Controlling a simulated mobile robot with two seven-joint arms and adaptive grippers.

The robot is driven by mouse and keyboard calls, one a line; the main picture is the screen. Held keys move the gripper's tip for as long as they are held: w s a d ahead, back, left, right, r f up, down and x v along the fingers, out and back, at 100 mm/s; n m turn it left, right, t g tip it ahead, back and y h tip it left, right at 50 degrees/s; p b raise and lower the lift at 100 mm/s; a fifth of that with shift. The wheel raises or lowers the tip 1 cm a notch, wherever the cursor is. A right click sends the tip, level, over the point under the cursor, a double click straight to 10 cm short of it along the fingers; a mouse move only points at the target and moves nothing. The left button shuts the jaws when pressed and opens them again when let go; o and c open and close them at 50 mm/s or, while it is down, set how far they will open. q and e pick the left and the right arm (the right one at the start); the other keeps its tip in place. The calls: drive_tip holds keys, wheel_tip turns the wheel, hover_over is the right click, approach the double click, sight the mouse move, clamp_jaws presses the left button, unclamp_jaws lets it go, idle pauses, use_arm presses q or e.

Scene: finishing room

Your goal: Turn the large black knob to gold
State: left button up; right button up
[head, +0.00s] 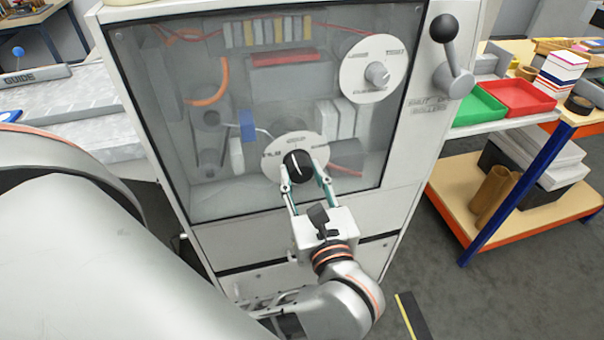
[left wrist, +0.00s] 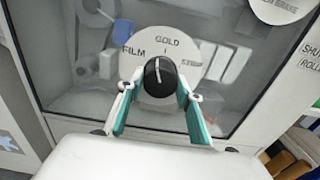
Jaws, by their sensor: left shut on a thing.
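The large black knob (head: 298,163) sits on a round white dial (head: 271,172) low on the machine's clear front panel. In the left wrist view the knob (left wrist: 160,76) has a white pointer line that points up, slightly left of the GOLD mark. FILM is printed at the dial's left and GOLD at its top; the right label is too blurred to read. My left gripper (head: 305,178) is shut on the knob, one finger on each side. My right gripper is in neither view.
A smaller grey knob on a white dial (head: 362,82) is at the panel's upper right. A black-balled lever (head: 446,50) stands out from the machine's right side. A shelf with a green tray (head: 478,107) and a red tray (head: 520,98) is to the right.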

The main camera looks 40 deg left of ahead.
use_arm(q)
drive_tip(key=m+p, duration=0.2)
drive_tip(key=shift+s+r+m, duration=0.1)
drive_tip(key=shift+r+m, duration=0.15)
drive_tip(key=shift+m, duration=0.05)
drive_tip(key=shift+f+m+p, duration=0.1)
drive_tip(key=shift+m+p, duration=0.3)
drive_tip(key=shift+m, duration=0.4)
drive_tip(key=o, duration=1.1)
drive_tip(key=shift+a+f, duration=0.1)
